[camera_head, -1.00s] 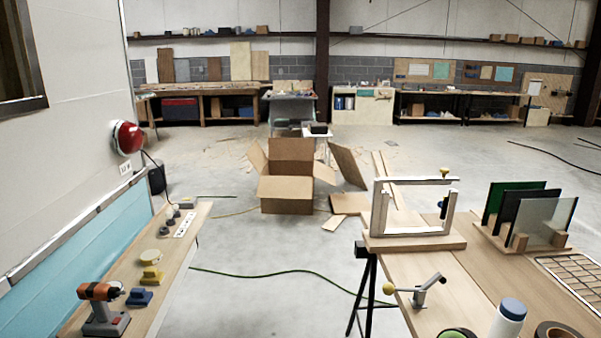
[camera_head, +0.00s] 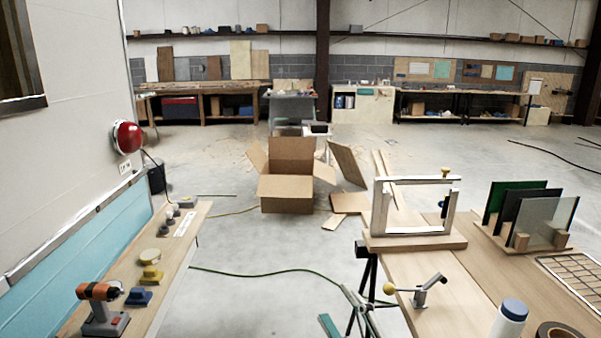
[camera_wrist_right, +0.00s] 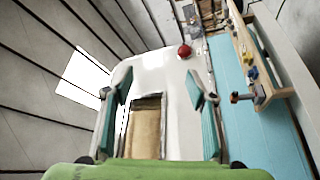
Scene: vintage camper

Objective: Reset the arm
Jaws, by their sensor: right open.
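My right gripper (camera_head: 341,312) shows at the bottom of the head view, left of the right-hand workbench and in front of its dark trestle leg. Its teal-padded fingers are apart. In the right wrist view the same gripper (camera_wrist_right: 158,110) is open, with nothing between its fingers and the green palm below. My left gripper is in neither view.
The right-hand workbench (camera_head: 440,280) carries a white frame (camera_head: 412,230), a clamp (camera_head: 425,290), a bottle (camera_head: 509,320) and upright panes (camera_head: 545,220). A drill (camera_head: 102,308) stands on the left shelf (camera_head: 165,270). Between them is open floor with a green cable (camera_head: 270,273).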

